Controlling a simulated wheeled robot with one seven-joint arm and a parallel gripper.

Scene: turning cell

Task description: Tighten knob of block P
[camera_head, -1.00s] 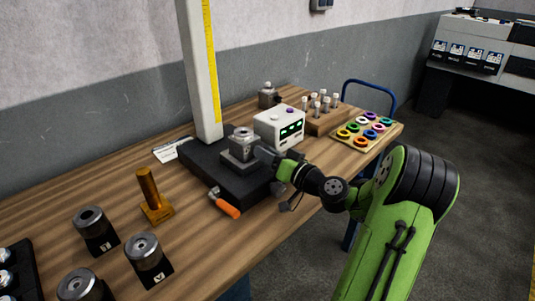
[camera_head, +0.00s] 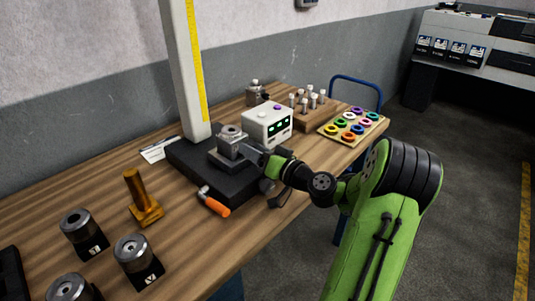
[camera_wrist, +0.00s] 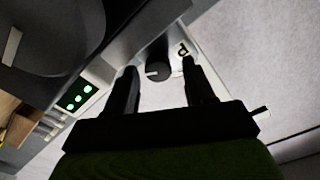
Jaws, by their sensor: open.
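Block P is a grey block (camera_head: 224,158) on the black base under the white column in the head view. A grey round part (camera_head: 232,132) sits on it. In the wrist view, the letter P shows turned round on the block's pale face (camera_wrist: 181,49). Its dark round knob (camera_wrist: 157,72) with a white mark lies between my fingertips. My gripper (camera_wrist: 160,66) is open, one finger on each side of the knob. Whether the fingers touch the knob cannot be told. In the head view my gripper (camera_head: 255,155) is at the block's right side, the knob hidden there.
A white device (camera_head: 267,125) with green displays stands close behind the block. An orange-handled tool (camera_head: 214,204) lies before the black base (camera_head: 190,158). A tray of coloured rings (camera_head: 350,124) is at right.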

